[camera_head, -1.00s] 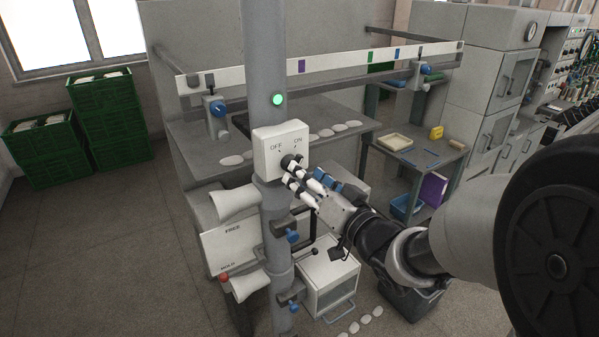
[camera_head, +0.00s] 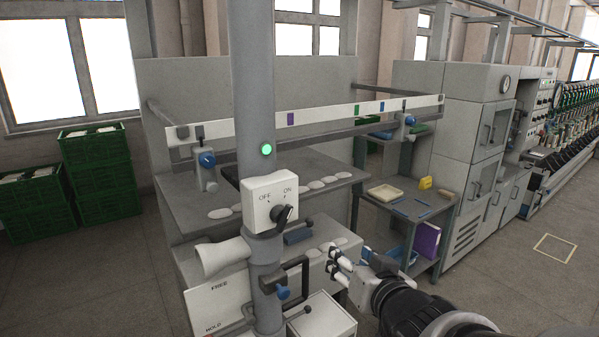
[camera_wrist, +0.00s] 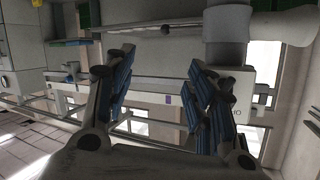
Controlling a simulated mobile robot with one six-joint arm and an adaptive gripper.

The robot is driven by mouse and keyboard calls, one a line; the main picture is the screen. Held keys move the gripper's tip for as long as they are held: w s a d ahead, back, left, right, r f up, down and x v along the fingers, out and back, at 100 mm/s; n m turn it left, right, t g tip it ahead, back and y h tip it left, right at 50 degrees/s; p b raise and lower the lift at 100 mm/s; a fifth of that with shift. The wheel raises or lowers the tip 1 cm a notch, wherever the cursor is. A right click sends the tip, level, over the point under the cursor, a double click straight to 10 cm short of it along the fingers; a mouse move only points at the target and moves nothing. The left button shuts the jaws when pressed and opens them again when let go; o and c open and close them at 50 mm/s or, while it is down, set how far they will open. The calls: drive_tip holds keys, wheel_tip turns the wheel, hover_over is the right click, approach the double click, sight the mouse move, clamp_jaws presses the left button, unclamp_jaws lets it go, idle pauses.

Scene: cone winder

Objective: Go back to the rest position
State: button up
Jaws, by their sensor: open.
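My gripper (camera_head: 336,264) is open and empty in the head view, to the right of the grey post (camera_head: 256,100) and apart from it. Its blue-padded fingers (camera_wrist: 165,100) stand wide apart in the wrist view, with nothing between them. The white switch box (camera_head: 268,200) on the post is marked OFF and ON. Its dark knob (camera_head: 283,214) is clear of my gripper, below the ON mark. A green lamp (camera_head: 266,150) is lit above the box.
A machine table (camera_head: 330,170) with several pale pieces stands behind the post. A small shelf table (camera_head: 420,208) stands to the right. Green crates (camera_head: 100,175) are stacked at left. A black handle (camera_head: 298,280) and white horn (camera_head: 222,257) stick out from the post. Floor is clear at right.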

drive_tip(key=s+d+f+g+h+b, duration=0.35)
drive_tip(key=s+d+f, duration=0.25)
drive_tip(key=s, duration=0.3)
drive_tip(key=s+a+f+g+b, duration=0.1)
drive_tip(key=s+f+g, duration=0.2)
drive_tip(key=s, duration=0.5)
drive_tip(key=s+a+f+g+b, duration=0.1)
drive_tip(key=s+f+g+b, duration=0.1)
drive_tip(key=s, duration=0.7)
wheel_tip(320, 180, down, 2)
drive_tip(key=shift+s+g, duration=0.25)
drive_tip(key=shift+g, duration=0.2)
